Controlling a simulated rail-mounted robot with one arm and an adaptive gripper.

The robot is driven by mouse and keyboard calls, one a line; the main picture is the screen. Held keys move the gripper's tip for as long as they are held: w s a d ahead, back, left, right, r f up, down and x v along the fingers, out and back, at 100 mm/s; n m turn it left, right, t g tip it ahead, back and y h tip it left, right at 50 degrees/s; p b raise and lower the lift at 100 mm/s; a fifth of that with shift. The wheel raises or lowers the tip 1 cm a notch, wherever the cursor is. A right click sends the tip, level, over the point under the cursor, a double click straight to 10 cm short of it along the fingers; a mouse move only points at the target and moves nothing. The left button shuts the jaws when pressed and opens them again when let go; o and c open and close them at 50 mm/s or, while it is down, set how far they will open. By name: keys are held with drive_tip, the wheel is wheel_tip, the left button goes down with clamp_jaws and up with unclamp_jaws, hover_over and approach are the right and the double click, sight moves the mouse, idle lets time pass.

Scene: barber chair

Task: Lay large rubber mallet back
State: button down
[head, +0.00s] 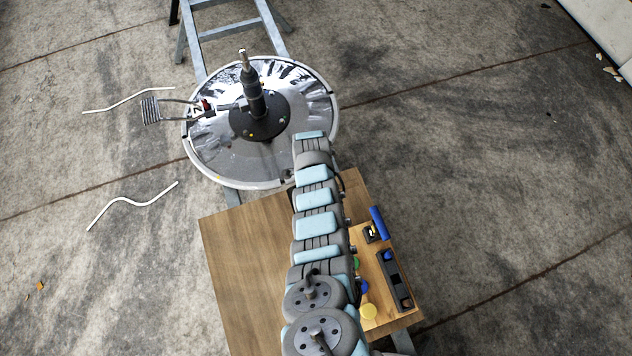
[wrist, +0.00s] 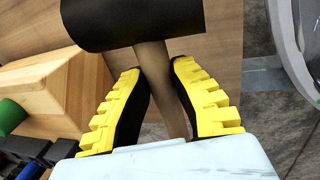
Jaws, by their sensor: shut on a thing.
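The large rubber mallet shows in the wrist view, with a black cylindrical head (wrist: 135,22) at the top and a brown wooden handle (wrist: 153,65) below it. My gripper (wrist: 157,70), with yellow ribbed pads, is shut on the handle just below the head. The mallet is over or on the brown wooden table (wrist: 215,45); I cannot tell whether it touches. In the head view my arm covers the gripper and the mallet. The brown table (head: 240,250) also shows there, under my arm.
A pale wooden block (wrist: 62,88) is left of the gripper, beside a green item (wrist: 12,117). In the head view, a blue-handled tool (head: 380,222) and a black tool (head: 396,280) lie at the table's right. A round chair base (head: 225,160) stands beyond. The table's left is clear.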

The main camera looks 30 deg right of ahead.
drive_tip(key=shift+w+d+f+b+x, duration=0.1)
drive_tip(key=shift+w+b+x, duration=0.2)
drive_tip(key=shift+b+x, duration=0.9)
drive_tip(key=shift+w+d+f+b+x, duration=0.1)
drive_tip(key=shift+w+b+x, duration=0.2)
drive_tip(key=shift+b+x, duration=0.9)
drive_tip(key=shift+w+b+x, duration=0.3)
drive_tip(key=shift+b+x, duration=0.4)
drive_tip(key=shift+x, duration=1)
drive_tip(key=c, duration=1)
unclamp_jaws()
drive_tip(key=shift+v, duration=6.05)
drive_tip(key=shift+s, duration=0.15)
